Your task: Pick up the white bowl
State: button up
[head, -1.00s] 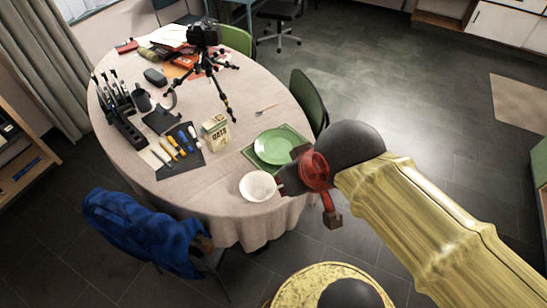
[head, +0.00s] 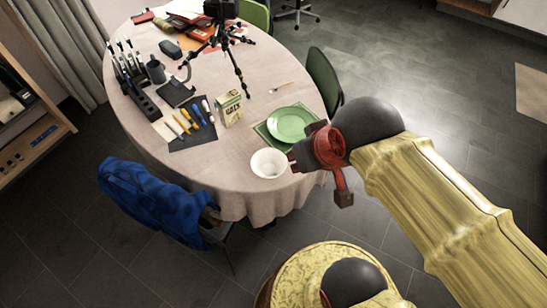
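The white bowl (head: 268,164) stands upright near the table's front edge, just below the green plate (head: 290,124) in the picture. My gripper (head: 293,162) comes in from the right, with its tip at the bowl's right side. The red and dark wrist parts hide much of the gripper. I cannot tell whether the fingers touch the bowl's rim or how far apart they are.
The round table (head: 232,180) has a cloth. A carton (head: 230,108), a tripod with a camera (head: 232,50) and a mat with markers (head: 190,125) stand beyond the bowl. A chair with a blue jacket (head: 150,198) is at the front left.

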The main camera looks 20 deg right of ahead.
aim_at(268, 163)
jog(key=j+z, duration=0.2)
jog(key=z, duration=0.15)
jog(key=j+z, duration=0.2)
jog(key=z, duration=0.15)
jog(key=k+j+z, duration=0.1)
jog(key=z, duration=0.3)
jog(key=j, duration=0.1)
